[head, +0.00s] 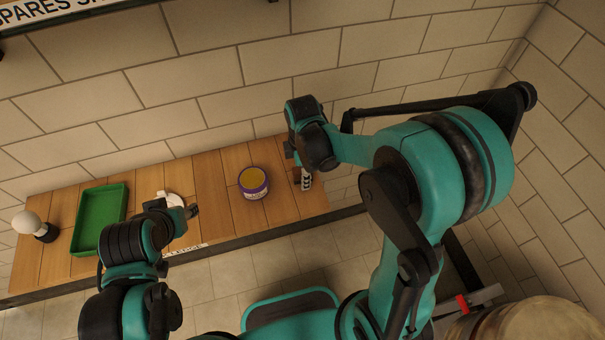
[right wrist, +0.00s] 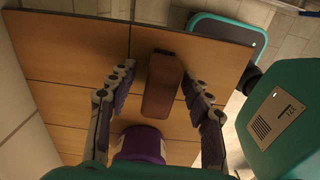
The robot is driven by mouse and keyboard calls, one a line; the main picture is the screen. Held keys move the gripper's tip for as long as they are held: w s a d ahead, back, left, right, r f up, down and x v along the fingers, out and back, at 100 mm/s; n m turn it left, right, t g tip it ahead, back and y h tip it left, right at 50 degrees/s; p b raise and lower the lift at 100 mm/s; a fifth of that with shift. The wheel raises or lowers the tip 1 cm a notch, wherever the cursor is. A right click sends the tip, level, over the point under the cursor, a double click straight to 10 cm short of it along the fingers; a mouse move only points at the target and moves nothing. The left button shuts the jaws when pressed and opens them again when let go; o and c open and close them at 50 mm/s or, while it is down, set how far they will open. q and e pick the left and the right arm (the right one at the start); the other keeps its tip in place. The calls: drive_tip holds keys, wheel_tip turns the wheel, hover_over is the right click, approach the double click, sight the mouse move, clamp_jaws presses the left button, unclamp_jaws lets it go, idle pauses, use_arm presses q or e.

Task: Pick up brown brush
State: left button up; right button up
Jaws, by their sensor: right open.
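The brown brush (right wrist: 163,92) shows in the right wrist view as a long brown block lying on the wooden bench. My right gripper (head: 305,178) is over the right end of the bench in the head view, with the brush mostly hidden by it there. In the right wrist view the right gripper (right wrist: 158,78) is open, with one finger on each side of the brush and gaps between. My left gripper (head: 192,211) is at the front of the bench, far left of the brush; its jaws are too small to read.
A purple tub (head: 253,190) with yellow contents stands just left of the right gripper; its side shows in the right wrist view (right wrist: 142,143). A green tray (head: 76,235), a white bulb-like object (head: 27,222) and a white item (head: 172,198) are further left. A tiled wall (head: 290,50) backs the bench.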

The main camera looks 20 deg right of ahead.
clamp_jaws()
drive_tip(key=shift+r, duration=0.6)
drive_tip(key=r, duration=0.1)
drive_tip(key=r+p, duration=0.1)
drive_tip(key=d+r, duration=0.1)
drive_tip(key=r, duration=0.1)
drive_tip(key=shift+s+p, duration=0.35)
drive_tip(key=shift+p, duration=0.05)
drive_tip(key=s+d+r+p, duration=0.2)
drive_tip(key=s+d+r, duration=0.4)
drive_tip(key=d, duration=0.2)
drive_tip(key=shift+d, duration=0.3)
drive_tip(key=c, duration=1.1)
unclamp_jaws()
drive_tip(key=shift+c, duration=0.2)
